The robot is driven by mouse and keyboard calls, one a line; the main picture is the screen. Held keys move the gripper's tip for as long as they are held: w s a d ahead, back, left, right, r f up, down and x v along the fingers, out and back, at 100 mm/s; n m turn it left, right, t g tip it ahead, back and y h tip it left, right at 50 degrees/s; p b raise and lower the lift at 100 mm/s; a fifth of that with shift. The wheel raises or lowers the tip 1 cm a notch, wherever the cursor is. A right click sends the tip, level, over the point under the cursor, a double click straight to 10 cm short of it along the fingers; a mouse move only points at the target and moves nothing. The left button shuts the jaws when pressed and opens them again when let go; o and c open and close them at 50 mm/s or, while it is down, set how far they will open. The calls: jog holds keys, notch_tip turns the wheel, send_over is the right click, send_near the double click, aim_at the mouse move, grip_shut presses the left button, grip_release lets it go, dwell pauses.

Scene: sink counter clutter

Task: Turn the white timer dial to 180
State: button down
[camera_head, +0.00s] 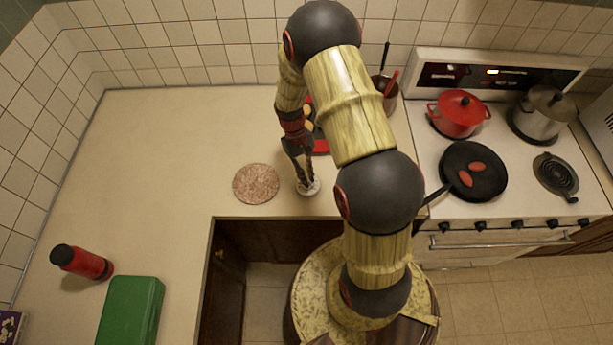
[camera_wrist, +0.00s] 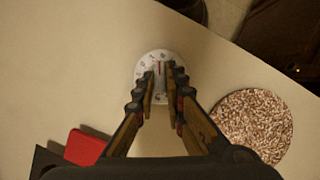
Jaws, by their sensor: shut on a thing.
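The white timer dial (camera_head: 313,188) lies on the counter near its front edge, right of a round speckled mat. In the wrist view the dial (camera_wrist: 147,68) is a round white disc with dark marks around its rim and a raised bar across the middle. My gripper (camera_head: 307,184) points down over it. In the wrist view my gripper's fingers (camera_wrist: 161,88) are closed in on the bar from both sides. The fingers hide part of the dial face, so I cannot read its setting.
The speckled mat (camera_head: 256,183) lies close by; a red item (camera_head: 321,146) is behind my gripper. The stove holds a red pot (camera_head: 459,113), a steel pot (camera_head: 541,112) and a black pan (camera_head: 473,170). The back-left counter is clear.

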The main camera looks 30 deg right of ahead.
jog(key=shift+f, duration=0.1)
dwell(0.3)
jog(key=c, duration=1.8)
grip_release()
jog(key=shift+c, duration=0.2)
jog(key=v, duration=1.2)
